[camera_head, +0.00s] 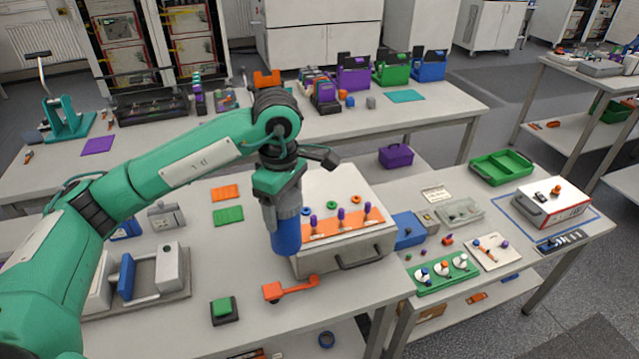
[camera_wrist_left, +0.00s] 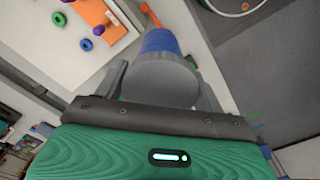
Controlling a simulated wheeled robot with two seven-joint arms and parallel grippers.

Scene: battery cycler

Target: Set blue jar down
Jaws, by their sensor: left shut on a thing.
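The blue jar (camera_head: 286,238) has a grey upper part and hangs below my left gripper (camera_head: 281,192) in the head view. My left gripper is shut on it. The jar stands roughly upright, just left of the grey box with the orange panel (camera_head: 345,228). I cannot tell whether its base touches the table. In the left wrist view the jar (camera_wrist_left: 160,42) shows its round grey end between the two fingers, with blue beyond. My right gripper is not in view.
An orange bracket (camera_head: 291,288) lies in front of the jar, and a green button block (camera_head: 224,311) lies to the left. A grey vice-like device (camera_head: 172,270) stands further left. Green and orange mats (camera_head: 228,215) lie behind. Bare table (camera_head: 240,265) shows left of the jar.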

